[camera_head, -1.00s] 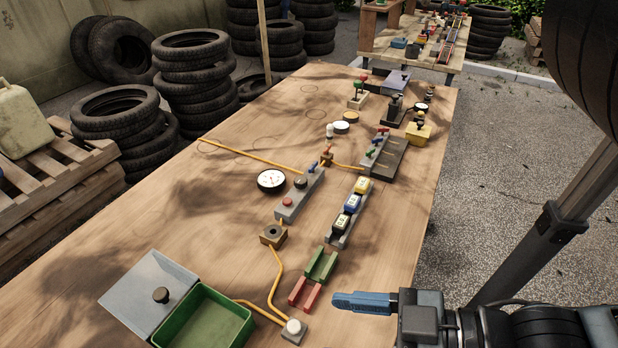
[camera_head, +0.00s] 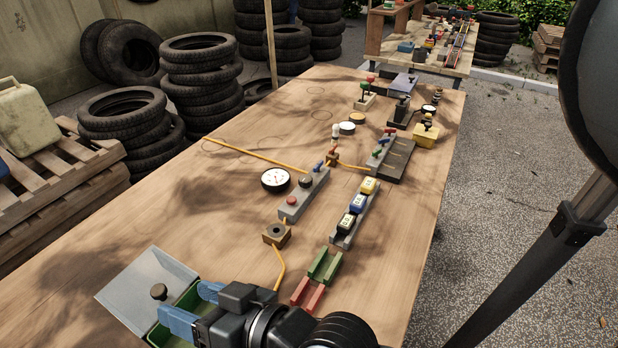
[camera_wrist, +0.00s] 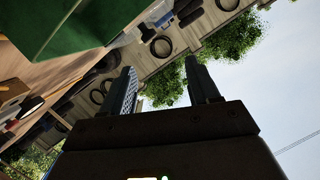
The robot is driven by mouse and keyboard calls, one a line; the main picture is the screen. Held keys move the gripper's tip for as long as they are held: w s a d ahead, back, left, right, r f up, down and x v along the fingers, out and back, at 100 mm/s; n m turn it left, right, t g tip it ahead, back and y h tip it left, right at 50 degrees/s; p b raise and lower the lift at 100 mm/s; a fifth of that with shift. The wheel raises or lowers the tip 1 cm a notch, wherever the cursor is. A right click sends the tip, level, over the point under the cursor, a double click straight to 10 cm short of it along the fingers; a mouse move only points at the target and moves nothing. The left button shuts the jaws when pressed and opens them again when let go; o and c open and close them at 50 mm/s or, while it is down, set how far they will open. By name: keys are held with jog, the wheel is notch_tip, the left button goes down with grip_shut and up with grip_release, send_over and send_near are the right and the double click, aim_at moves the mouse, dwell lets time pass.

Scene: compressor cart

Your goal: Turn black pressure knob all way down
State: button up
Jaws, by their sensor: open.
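A small black knob (camera_head: 305,181) sits on a narrow grey panel (camera_head: 292,212), between a red button (camera_head: 291,201) and a blue lever (camera_head: 318,166). A round white-faced gauge (camera_head: 275,180) stands just left of the panel; its reading is too small to tell. My gripper (camera_head: 181,299) is open with blue fingers, over the green box at the table's near left, well apart from the knob. In the wrist view my gripper (camera_wrist: 160,70) shows two spread fingers with nothing between them. The black knob cannot be made out in the wrist view.
The green box (camera_head: 190,297) has a grey lid (camera_head: 140,285) with a dark knob. A brass block (camera_head: 277,234) with a yellow hose, green and red channels (camera_head: 324,266) and a rack of coloured blocks (camera_head: 357,211) stand nearby.

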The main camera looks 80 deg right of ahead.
jog(key=w+d+r+n+t+y+b, duration=0.1)
jog(key=w+d+r, duration=0.3)
jog(key=w+d, duration=0.25)
jog(key=w+d+r+n+y+b, duration=0.1)
jog(key=w+d+r+n+y, duration=0.15)
jog(key=w+d, duration=0.45)
jog(key=n+g+b, duration=0.4)
jog(key=n+g, duration=0.1)
jog(key=g, duration=0.6)
send_near(307, 178)
jog(key=shift+h, duration=0.45)
jog(key=x, duration=0.8)
jog(key=shift+w+a+f, duration=0.15)
jog(key=shift+a+f, duration=0.1)
jog(key=shift+a, duration=0.1)
